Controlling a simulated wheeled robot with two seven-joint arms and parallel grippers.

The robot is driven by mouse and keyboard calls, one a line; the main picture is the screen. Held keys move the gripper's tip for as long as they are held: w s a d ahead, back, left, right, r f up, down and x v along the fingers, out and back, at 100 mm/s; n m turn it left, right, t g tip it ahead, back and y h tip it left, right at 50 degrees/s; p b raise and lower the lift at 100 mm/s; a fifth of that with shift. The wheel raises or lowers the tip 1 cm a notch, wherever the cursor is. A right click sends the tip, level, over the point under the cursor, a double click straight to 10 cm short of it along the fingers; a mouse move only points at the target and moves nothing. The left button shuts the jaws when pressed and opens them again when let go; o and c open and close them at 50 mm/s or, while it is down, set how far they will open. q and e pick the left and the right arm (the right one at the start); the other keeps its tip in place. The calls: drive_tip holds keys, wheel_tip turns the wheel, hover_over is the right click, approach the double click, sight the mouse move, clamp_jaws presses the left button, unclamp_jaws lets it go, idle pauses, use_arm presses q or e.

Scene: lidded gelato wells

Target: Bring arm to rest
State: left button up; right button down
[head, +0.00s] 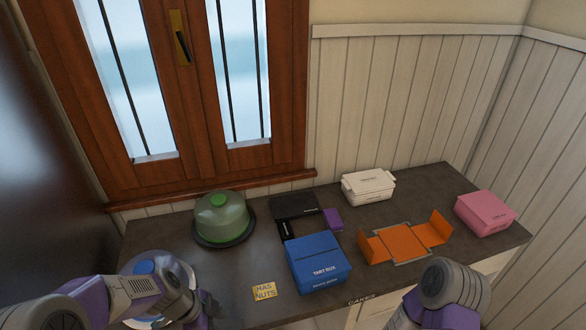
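My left arm comes in from the left edge and bends down near the front left of the counter. My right arm (450,285) shows only a rounded grey joint and a purple link at the bottom right. My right gripper is outside the picture.
The dark counter (390,204) holds a green dome (222,218), a blue tart box (318,264), an open orange box (400,243), a white box (368,188), a pink box (485,213) and a nuts card (264,292). A clear blue-topped round thing (143,267) is partly behind my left arm.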

use_arm(q)
drive_tip(key=s+d+f+n+g+y+b, duration=0.15)
drive_tip(key=f+n, duration=0.25)
drive_tip(key=f, duration=0.5)
drive_tip(key=s+f+n+t+y+b, duration=0.1)
drive_tip(key=s+f+n+b, duration=0.3)
drive_tip(key=f, duration=0.5)
drive_tip(key=s+d+f+n+h+b, duration=0.1)
drive_tip(key=s+d+f+n, duration=0.1)
drive_tip(key=f+n, duration=0.3)
drive_tip(key=s+d+f+n+h+b, duration=0.1)
drive_tip(key=s+d+f+n, duration=0.1)
drive_tip(key=d+f+n, duration=0.2)
wheel_tip(320, 180, down, 2)
drive_tip(key=shift+s+d+n, duration=0.4)
drive_tip(key=shift+d, duration=0.3)
use_arm(e)
wheel_tip(320, 180, down, 7)
drive_tip(key=shift+s+f, duration=0.15)
